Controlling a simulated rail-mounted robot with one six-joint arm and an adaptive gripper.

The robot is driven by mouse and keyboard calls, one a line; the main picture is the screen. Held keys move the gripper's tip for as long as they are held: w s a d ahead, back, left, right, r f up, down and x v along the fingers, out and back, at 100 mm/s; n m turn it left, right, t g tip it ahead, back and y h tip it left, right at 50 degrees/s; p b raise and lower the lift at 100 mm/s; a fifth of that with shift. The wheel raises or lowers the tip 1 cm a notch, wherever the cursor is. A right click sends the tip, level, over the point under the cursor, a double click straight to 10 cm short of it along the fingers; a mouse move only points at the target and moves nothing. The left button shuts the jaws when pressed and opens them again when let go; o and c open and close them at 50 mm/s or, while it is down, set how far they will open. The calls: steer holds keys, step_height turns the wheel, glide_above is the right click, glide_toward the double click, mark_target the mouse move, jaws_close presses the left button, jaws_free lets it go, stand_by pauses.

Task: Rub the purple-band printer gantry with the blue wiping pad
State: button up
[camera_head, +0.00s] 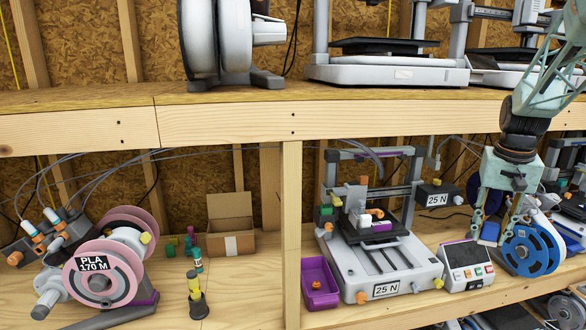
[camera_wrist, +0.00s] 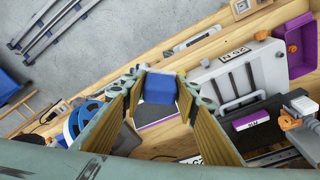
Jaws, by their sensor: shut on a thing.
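My gripper (camera_head: 493,230) is to the right of this printer, pointing down and apart from the gantry. It is shut on the blue wiping pad (camera_wrist: 160,87), which shows between the fingertips; in the head view the pad (camera_head: 489,233) is partly hidden by the fingers.
A control box (camera_head: 466,264) with buttons stands right of the printer, near my gripper. A blue spool (camera_head: 530,252) is close on the other side. A purple bin (camera_head: 319,283) is left of the printer. The upper shelf (camera_head: 230,122) overhangs, with a post (camera_head: 291,220) left of the bin.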

steer(key=s+d+r+m, duration=0.1)
steer(key=s+d+r, duration=0.4)
steer(key=d, duration=0.3)
steer(key=s+d+r+m, duration=0.1)
steer(key=s+d+r, duration=0.4)
steer(key=d, duration=0.3)
steer(key=shift+s+r+m, duration=0.15)
steer(key=shift+r+m, duration=0.15)
steer(key=shift+r, duration=0.4)
